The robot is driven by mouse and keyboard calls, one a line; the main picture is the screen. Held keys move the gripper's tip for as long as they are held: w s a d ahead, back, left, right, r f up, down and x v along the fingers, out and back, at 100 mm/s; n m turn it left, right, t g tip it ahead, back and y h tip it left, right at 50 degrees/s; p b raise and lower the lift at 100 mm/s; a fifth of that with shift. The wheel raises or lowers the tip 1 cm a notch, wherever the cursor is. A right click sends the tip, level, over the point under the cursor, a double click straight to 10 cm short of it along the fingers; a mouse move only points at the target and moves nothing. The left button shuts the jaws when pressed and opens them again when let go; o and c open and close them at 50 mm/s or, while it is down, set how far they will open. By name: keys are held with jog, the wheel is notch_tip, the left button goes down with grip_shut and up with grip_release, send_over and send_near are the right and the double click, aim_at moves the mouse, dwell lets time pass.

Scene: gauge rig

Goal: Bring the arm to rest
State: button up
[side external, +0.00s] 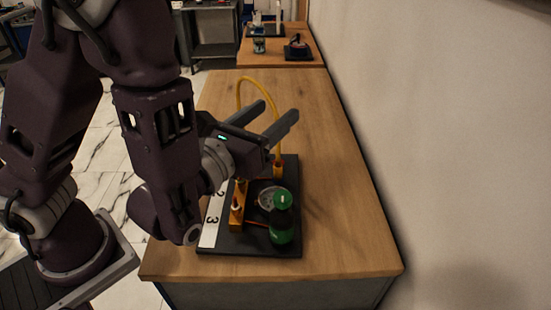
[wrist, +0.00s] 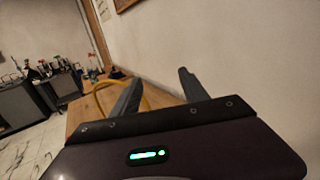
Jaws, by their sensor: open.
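My gripper (side external: 269,120) is above the black base of the gauge rig (side external: 291,175), on its far side. Its two grey fingers are spread apart with nothing between them; both fingers also show in the wrist view (wrist: 158,92). The rig has a yellow cable (side external: 239,88) looping up behind the fingers, orange blocks (side external: 237,208), a round gauge (side external: 268,197) and a green-topped dark cylinder (side external: 281,225). A white strip with numbers (side external: 208,230) runs along the base's left side, partly hidden by my arm. I cannot tell whether the cable touches a finger.
The wooden table (side external: 335,220) is clear to the right of the rig. A pale wall (side external: 440,130) runs along its right side. A farther table (side external: 275,55) carries small items. The wrist view shows cluttered dark cabinets (wrist: 20,105) at the left.

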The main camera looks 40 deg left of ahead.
jog(key=s+a+r+n+g+y, duration=0.1)
jog(key=s+a+n+g+y, duration=0.45)
jog(key=s+a+n, duration=0.35)
jog(key=s+a+r+n+g+y, duration=0.1)
jog(key=s+a+n+g+y, duration=0.3)
jog(key=a+n+g, duration=0.6)
jog(key=s+d+f+n+g+h, duration=0.1)
jog(key=s+f+n+h, duration=0.2)
jog(key=s+n, duration=0.15)
jog(key=s+d+f+n+h, duration=0.1)
jog(key=s+f+n+h, duration=0.15)
jog(key=s, duration=0.35)
jog(key=w+d+r+n+t+h, duration=0.3)
jog(key=d+n+h, duration=0.4)
jog(key=d, duration=0.3)
notch_tip(320, 180, up, 2)
jog(key=shift+w+r+t, duration=0.2)
jog(key=shift+t, duration=0.35)
